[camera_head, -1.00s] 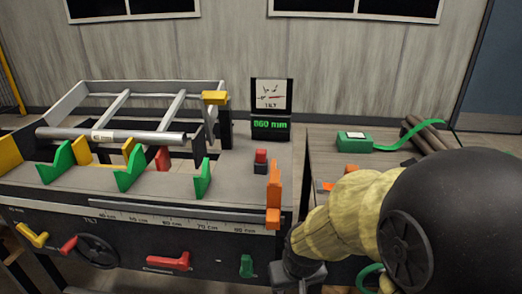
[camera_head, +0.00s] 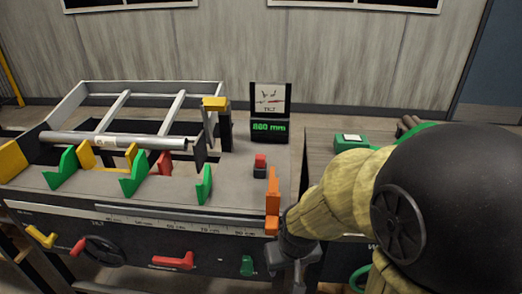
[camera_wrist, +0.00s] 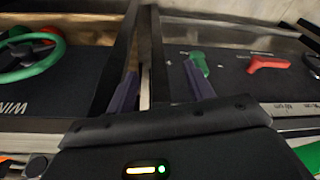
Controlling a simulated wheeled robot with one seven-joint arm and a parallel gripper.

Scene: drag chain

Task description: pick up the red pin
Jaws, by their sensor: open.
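Several red parts show, and I cannot tell for sure which one is the red pin. In the head view a red upright piece (camera_head: 164,163) stands among the green supports on the bench top. A red L-shaped handle (camera_head: 173,262) and a red lever (camera_head: 78,246) by a black wheel are on the bench's front panel. The red handle also shows in the wrist view (camera_wrist: 268,64), right of a green lever (camera_wrist: 201,63). My gripper (camera_head: 297,282) is in front of the bench's right end. In the wrist view its dark fingers (camera_wrist: 158,85) are apart and empty.
An orange upright stop (camera_head: 272,190) stands at the bench's right front corner, close to my arm. A red-topped block (camera_head: 260,165) sits behind it. A pipe (camera_head: 115,140) lies across the supports. A green-wheeled panel (camera_wrist: 40,55) is left in the wrist view.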

